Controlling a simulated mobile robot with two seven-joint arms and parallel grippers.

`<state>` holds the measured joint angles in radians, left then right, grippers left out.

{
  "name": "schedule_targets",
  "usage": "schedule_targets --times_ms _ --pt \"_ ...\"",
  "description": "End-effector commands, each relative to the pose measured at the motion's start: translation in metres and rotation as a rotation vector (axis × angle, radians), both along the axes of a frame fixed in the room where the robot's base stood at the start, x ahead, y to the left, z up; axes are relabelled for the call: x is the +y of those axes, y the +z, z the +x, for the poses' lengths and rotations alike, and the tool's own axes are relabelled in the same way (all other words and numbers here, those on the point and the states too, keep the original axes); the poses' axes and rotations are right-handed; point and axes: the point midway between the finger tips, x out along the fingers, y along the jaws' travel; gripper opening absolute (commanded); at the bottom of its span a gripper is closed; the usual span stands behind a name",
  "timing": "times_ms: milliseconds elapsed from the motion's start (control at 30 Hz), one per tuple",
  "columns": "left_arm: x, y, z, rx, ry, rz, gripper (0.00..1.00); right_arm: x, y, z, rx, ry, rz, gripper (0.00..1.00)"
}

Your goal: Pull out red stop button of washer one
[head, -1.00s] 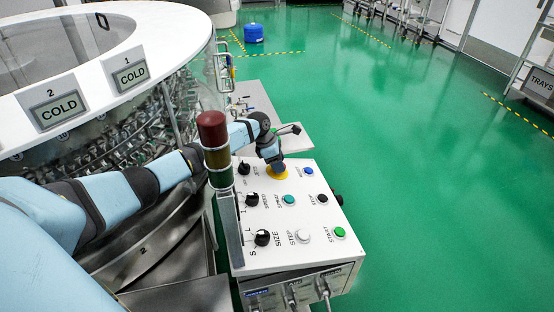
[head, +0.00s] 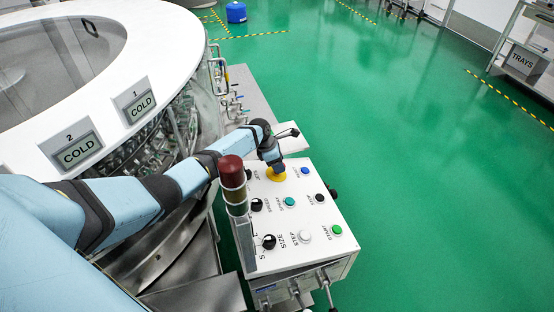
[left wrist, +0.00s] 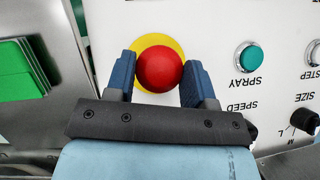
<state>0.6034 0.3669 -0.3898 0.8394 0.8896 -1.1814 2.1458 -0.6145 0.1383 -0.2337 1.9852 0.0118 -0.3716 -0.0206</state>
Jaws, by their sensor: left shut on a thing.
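The red stop button (left wrist: 160,69) sits on a yellow disc (left wrist: 142,46) on the white control panel (head: 278,221). My left gripper (left wrist: 158,84) is shut on the red button, with one blue finger on each side of it in the left wrist view. In the head view my left gripper (head: 278,166) reaches down over the yellow disc at the far end of the panel and mostly hides the button. The washer (head: 150,62), a large white round machine, stands on the left. My right gripper is not in view.
A signal lamp post with a red top (head: 231,171) stands at the panel's left edge. The panel carries a teal spray button (head: 289,202), a green start button (head: 336,229) and several knobs. The green floor (head: 430,190) on the right is clear.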

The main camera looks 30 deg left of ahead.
Motion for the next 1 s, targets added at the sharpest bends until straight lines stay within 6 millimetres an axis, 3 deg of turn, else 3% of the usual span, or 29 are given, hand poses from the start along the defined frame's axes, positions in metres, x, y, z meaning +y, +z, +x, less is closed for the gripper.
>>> schedule_targets --times_ms 33,100,133,233,633,767,1000 --pt "0.005 0.009 0.007 -0.018 0.006 0.003 0.07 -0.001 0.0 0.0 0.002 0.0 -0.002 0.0" --pt "0.004 0.01 0.007 -0.019 0.005 0.002 0.07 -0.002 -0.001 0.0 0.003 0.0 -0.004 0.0" --pt "0.004 0.01 0.007 -0.019 0.005 0.002 0.54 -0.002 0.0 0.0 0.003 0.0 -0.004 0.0" --pt "0.004 0.008 0.006 -0.015 0.005 0.002 0.75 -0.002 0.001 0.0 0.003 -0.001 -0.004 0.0" --pt "0.004 0.012 0.001 -0.007 0.0 -0.001 0.75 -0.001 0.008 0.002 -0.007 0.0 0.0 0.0" --pt "0.011 0.032 -0.003 -0.008 0.0 0.001 0.75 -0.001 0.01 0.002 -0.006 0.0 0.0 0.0" --pt "0.031 0.083 -0.013 -0.011 0.001 0.001 0.75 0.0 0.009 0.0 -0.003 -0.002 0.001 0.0"
